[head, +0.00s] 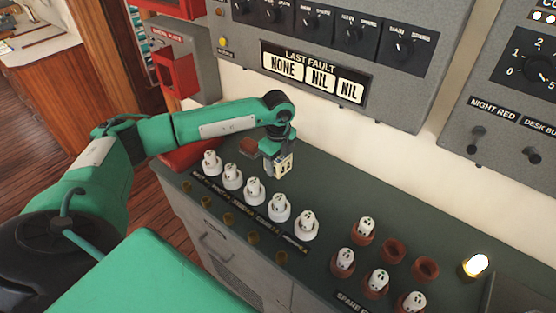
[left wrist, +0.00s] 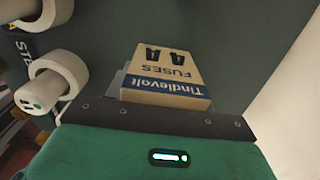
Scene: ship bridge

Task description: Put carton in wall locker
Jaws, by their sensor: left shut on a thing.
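The carton is a small cream box with a blue band and the word FUSES, seen in the left wrist view (left wrist: 167,72) just beyond the dark edge of my gripper. In the head view, my left gripper (head: 279,155) points down above the back of the dark green console top, shut on the carton (head: 286,166). Its fingers hide part of the carton. A grey wall box (head: 201,62) with red parts hangs at the upper left, beyond my forearm; I cannot tell whether it is the wall locker. My right gripper is out of view.
A row of white fuses (head: 254,191) stands in front of the gripper on the console (head: 318,262). More fuses stand in brown sockets at the right, near a lit lamp (head: 475,265). A grey switch panel (head: 345,50) overhangs the back of the console.

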